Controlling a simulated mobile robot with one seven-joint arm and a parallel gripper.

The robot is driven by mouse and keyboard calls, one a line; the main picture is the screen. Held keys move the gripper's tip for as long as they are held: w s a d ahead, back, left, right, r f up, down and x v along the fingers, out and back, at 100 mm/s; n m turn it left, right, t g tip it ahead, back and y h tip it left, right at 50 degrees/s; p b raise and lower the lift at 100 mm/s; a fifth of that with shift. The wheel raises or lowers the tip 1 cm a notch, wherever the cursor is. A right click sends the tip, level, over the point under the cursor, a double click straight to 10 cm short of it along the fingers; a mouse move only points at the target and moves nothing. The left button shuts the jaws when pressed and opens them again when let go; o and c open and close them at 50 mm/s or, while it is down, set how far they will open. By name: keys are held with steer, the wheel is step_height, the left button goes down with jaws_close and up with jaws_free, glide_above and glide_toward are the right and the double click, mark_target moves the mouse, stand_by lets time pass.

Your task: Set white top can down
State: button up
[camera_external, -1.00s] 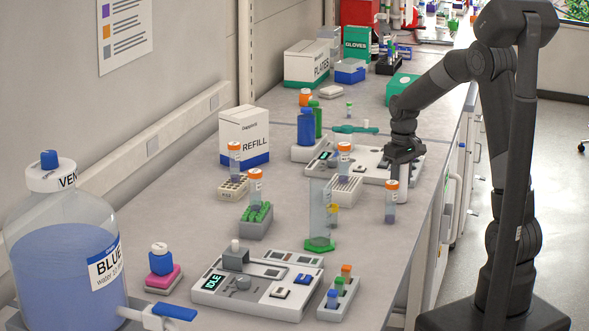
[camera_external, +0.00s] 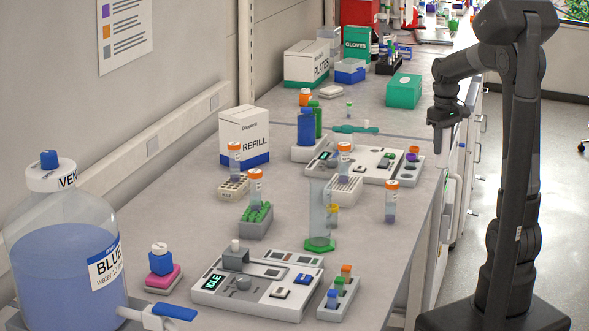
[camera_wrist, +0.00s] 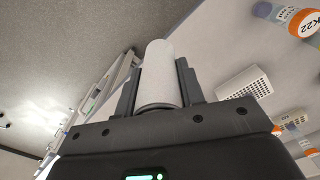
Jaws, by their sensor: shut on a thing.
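The wrist view shows a pale, white-ended cylinder (camera_wrist: 160,78), which looks like the white top can, gripped between the two fingers of my gripper (camera_wrist: 157,95). In the external view my gripper (camera_external: 441,119) is raised by the right edge of the bench, pointing down. The can appears clear of any surface. I cannot tell whether it is over the bench top or just outside its edge.
A white station (camera_external: 352,158) with a small rack (camera_external: 412,166) stands left of my gripper, and a green box (camera_external: 404,91) is behind it. An orange-capped tube (camera_external: 391,202) stands nearer the front. The bench top (camera_external: 400,240) has bare room near its right edge.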

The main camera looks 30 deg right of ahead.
steer(key=shift+w+r, duration=0.15)
steer(key=shift+w, duration=0.1)
steer(key=w+a+n, duration=0.3)
steer(key=w+a, duration=0.7)
steer(key=w, duration=0.3)
steer(key=w+a+n, duration=0.3)
steer(key=w+a, duration=0.6)
steer(key=w, duration=0.4)
steer(key=shift+w+a+f, duration=0.55)
steer(key=shift+a+f, duration=1.25)
steer(key=shift+a, duration=0.2)
steer(key=shift+w+a+f, duration=0.55)
steer(key=shift+a+f, duration=1.3)
steer(key=shift+a, duration=0.2)
steer(key=shift+w+a+f, duration=0.55)
steer(key=shift+a+f, duration=1.25)
steer(key=shift+a, duration=0.2)
steer(key=shift+f, duration=0.15)
steer(key=o, duration=1.1)
steer(key=shift+c, duration=0.2)
